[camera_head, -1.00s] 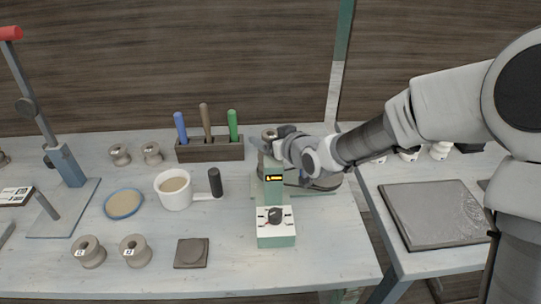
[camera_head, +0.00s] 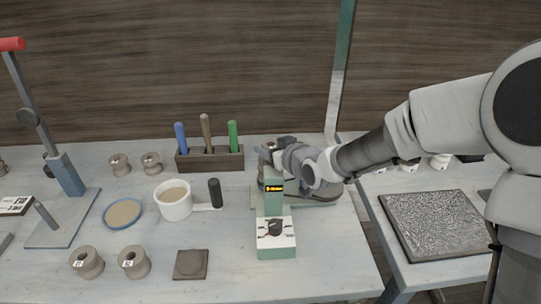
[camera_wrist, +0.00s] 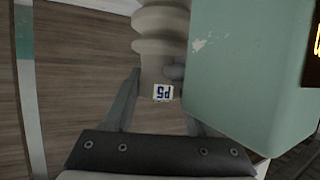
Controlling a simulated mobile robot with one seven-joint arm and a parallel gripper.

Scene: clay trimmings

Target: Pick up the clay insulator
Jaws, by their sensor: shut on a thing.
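In the wrist view a ribbed beige clay insulator (camera_wrist: 160,25) stands between the fingers of my gripper (camera_wrist: 155,78). Its narrow lower part carries a white label that reads P5, upside down in the picture. My gripper is shut on this part. The right finger is partly hidden behind the pale green machine body (camera_wrist: 245,70), which is very close to the insulator. In the head view my gripper (camera_head: 274,150) is behind the top of the green machine (camera_head: 274,205), and the insulator is mostly hidden there.
A wooden block (camera_head: 212,161) with three handled tools stands left of my gripper. A white dipper (camera_head: 174,204), a blue-rimmed dish (camera_head: 123,214) and several spools lie further left. A lever press (camera_head: 62,215) stands at the far left. A grey tray (camera_head: 398,246) lies on the right table.

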